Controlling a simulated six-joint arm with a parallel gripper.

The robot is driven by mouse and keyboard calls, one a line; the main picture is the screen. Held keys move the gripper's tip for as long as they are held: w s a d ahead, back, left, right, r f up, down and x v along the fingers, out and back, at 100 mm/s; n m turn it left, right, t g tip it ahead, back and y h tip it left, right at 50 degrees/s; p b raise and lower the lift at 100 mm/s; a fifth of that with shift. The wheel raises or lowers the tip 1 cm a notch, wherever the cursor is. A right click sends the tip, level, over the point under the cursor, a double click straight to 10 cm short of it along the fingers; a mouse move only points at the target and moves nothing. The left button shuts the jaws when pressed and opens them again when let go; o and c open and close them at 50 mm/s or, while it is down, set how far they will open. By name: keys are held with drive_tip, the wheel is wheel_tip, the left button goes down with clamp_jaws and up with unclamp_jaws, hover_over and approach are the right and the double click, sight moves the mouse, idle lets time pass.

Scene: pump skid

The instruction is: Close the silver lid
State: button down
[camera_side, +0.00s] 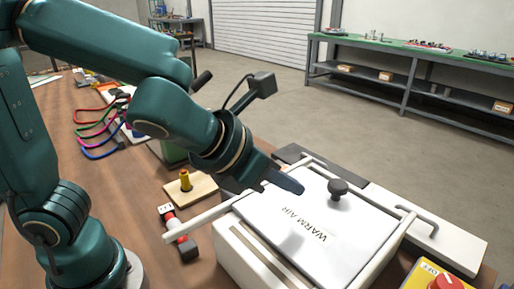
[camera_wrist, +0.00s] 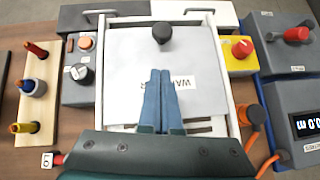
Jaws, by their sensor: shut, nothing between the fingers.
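The silver lid (camera_side: 310,235) is a flat pale panel marked "WARM AIR", with a black knob (camera_side: 338,188) near its far edge. It lies between the white rails of a white box (camera_side: 250,262). In the wrist view the lid (camera_wrist: 205,60) covers most of the box top, and dark slots (camera_wrist: 200,128) show at its near edge. My gripper (camera_side: 298,188) is over the lid, left of the knob, with a shadow on the panel. In the wrist view my gripper's fingers (camera_wrist: 160,75) are together and empty, pointing toward the knob (camera_wrist: 162,33) but apart from it.
A yellow box with a red knob (camera_wrist: 241,48) stands right of the lid in the wrist view. A grey control box (camera_wrist: 80,75) and a wooden block with coloured pegs (camera_wrist: 38,100) are to its left. An orange cable (camera_wrist: 258,125) lies near the right rail.

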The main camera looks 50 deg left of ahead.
sight(336, 181)
drive_tip(key=w+f, duration=0.1)
drive_tip(key=w, duration=0.1)
drive_tip(key=w+f, duration=0.1)
drive_tip(key=w, duration=0.1)
drive_tip(key=w+d+f, duration=0.1)
drive_tip(key=shift+w+f, duration=0.2)
drive_tip(key=shift+w, duration=0.75)
drive_tip(key=shift+w, duration=2.4)
